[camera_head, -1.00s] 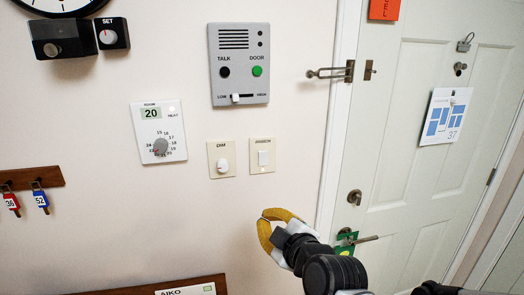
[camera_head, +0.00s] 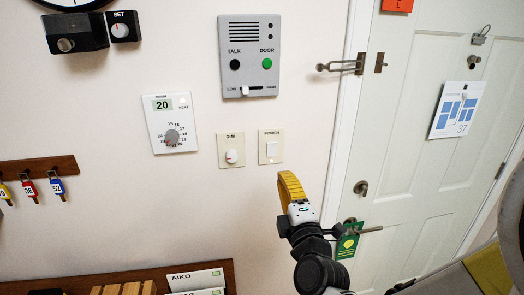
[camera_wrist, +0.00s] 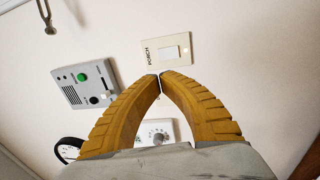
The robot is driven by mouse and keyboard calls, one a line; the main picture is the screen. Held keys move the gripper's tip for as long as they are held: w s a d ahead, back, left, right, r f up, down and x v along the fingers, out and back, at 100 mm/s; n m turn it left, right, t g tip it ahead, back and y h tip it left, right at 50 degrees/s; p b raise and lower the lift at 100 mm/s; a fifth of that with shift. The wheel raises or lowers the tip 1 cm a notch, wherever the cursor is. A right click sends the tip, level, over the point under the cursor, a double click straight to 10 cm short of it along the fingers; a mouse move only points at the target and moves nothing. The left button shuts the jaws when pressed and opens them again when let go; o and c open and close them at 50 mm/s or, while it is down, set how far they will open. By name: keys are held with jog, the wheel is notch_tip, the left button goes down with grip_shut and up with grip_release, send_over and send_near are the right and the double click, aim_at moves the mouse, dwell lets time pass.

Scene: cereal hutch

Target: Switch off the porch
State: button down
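The porch switch (camera_head: 270,147) is a cream wall plate labelled PORCH with a white rocker, right of the DIM knob plate (camera_head: 231,150). In the wrist view the porch plate (camera_wrist: 166,50) lies just beyond my fingertips, with a small glowing light at one end of it. My gripper (camera_head: 287,175) has yellow ribbed fingers and is a little below and right of the plate in the head view. In the wrist view the fingertips (camera_wrist: 160,83) meet, with nothing between them. I see no clear contact with the switch.
An intercom panel (camera_head: 250,55) with a green DOOR button is above the switch. A thermostat (camera_head: 170,122) is to the left. The white door (camera_head: 410,170), with its latch (camera_head: 340,66) and handle (camera_head: 370,230), is to the right. Tagged keys hang from a rack (camera_head: 40,167) at lower left.

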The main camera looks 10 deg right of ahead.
aim_at(271, 144)
jog(key=w, duration=0.4)
jog(key=w+r, duration=0.1)
jog(key=w, duration=0.3)
jog(key=w+b, duration=0.1)
jog(key=w, duration=0.4)
jog(key=shift+r, duration=0.2)
jog(key=shift+w+r, duration=0.1)
jog(key=shift+w, duration=0.3)
jog(key=shift+w+r, duration=0.15)
jog(key=shift+w, duration=0.25)
jog(key=shift+s, duration=0.1)
